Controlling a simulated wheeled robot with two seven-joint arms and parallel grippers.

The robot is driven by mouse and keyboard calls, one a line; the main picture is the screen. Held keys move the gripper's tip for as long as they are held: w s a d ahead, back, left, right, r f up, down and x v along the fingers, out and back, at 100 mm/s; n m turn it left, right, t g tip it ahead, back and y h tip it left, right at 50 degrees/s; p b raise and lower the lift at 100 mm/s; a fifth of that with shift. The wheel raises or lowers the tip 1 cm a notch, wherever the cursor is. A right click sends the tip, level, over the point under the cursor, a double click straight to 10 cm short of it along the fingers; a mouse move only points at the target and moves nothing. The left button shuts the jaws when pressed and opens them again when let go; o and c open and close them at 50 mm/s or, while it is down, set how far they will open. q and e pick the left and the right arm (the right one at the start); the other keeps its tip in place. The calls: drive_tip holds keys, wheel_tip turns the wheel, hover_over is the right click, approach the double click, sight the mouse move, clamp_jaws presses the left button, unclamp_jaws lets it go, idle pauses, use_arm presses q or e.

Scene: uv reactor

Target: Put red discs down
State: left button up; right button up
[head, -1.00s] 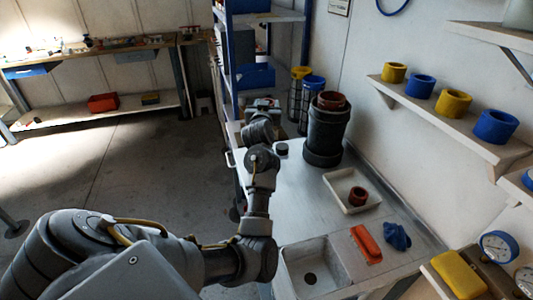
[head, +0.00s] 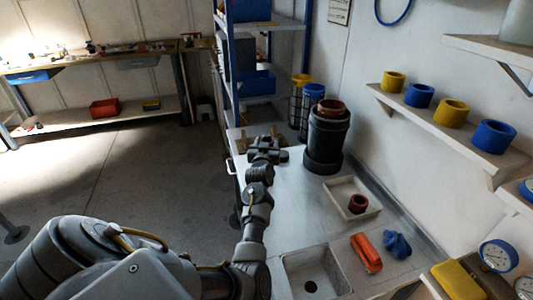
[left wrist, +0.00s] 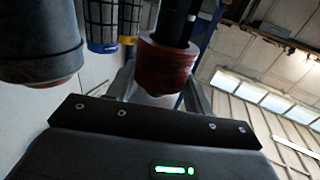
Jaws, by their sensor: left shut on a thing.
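My left gripper (head: 268,150) is over the far left part of the metal worktop, left of the dark cylinder; what it holds is hidden in the head view. In the left wrist view, whose picture appears upside down, a red-brown round piece (left wrist: 165,68) with a black rod (left wrist: 174,22) sits between the fingers, which are shut on it. I cannot tell separate discs in it. The dark cylinder (head: 325,140) stands upright with a red-brown ring (head: 331,106) on top. A small red-brown ring (head: 357,204) lies in a white tray. My right gripper is not in view.
Mesh cylinders with a yellow top (head: 300,79) and a blue top (head: 314,89) stand behind. The white tray (head: 371,211), a red-orange tool (head: 366,253), a blue glove (head: 397,245) and a sink (head: 313,279) are nearer. Blue and yellow rings sit on the wall shelf (head: 450,134).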

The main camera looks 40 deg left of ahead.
use_arm(q)
drive_tip(key=shift+f+p, duration=0.35)
drive_tip(key=shift+f, duration=2)
drive_tip(key=shift+f, duration=0.1)
drive_tip(key=o, duration=1)
drive_tip(key=shift+c, duration=0.2)
drive_tip(key=shift+f, duration=0.1)
